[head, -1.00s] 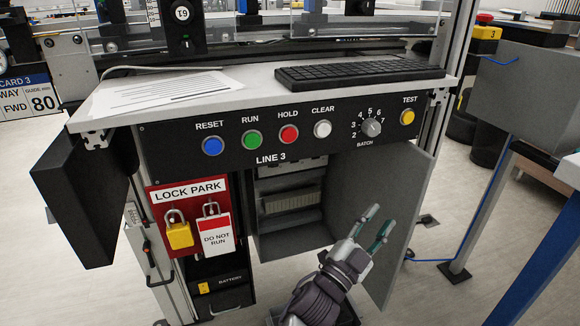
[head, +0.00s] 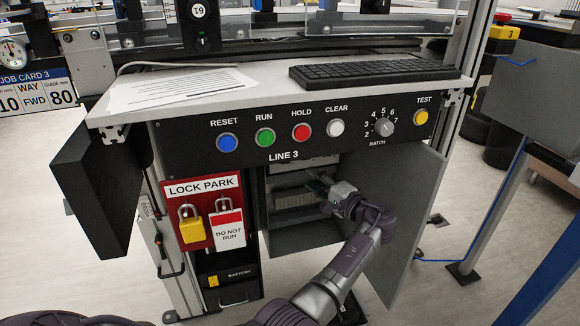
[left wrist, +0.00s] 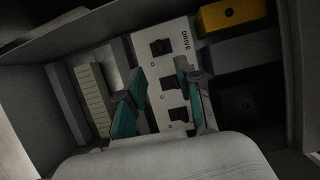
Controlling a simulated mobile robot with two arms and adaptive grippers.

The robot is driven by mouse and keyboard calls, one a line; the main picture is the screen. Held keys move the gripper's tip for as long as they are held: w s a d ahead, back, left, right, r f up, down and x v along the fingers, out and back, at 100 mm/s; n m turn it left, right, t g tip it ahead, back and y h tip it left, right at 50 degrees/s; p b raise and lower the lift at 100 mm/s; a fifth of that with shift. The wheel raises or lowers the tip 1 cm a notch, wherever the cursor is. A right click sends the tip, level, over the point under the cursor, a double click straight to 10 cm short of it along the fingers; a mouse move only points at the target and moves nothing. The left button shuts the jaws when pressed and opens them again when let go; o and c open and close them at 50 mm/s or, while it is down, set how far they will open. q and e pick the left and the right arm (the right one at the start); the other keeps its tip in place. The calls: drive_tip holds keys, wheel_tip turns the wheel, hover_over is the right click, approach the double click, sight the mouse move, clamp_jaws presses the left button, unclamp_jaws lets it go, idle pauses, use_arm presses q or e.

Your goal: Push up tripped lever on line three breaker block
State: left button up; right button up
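The breaker block (left wrist: 176,60) shows in the left wrist view as a pale panel marked DRIVE, with a column of black levers. The upper lever (left wrist: 160,47), middle lever (left wrist: 168,82) and lower lever (left wrist: 178,115) show; I cannot tell which is tripped. My left gripper (left wrist: 158,93) is open, its teal fingers apart over the block on either side of the middle lever. Contact cannot be told. In the head view my left gripper (head: 322,186) is inside the open cabinet below LINE 3, its fingertips partly in shadow. My right gripper is not in view.
The cabinet door (head: 405,215) stands open on the right. A terminal strip (left wrist: 92,98) and a yellow part (left wrist: 228,14) flank the block. The lock park board (head: 195,240) with a yellow padlock (head: 190,226) hangs left. The button panel (head: 300,157) overhangs the opening.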

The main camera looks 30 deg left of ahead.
use_arm(q)
drive_tip(key=b+x, duration=0.2)
drive_tip(key=x, duration=0.8)
drive_tip(key=shift+a+f, duration=0.15)
clamp_jaws()
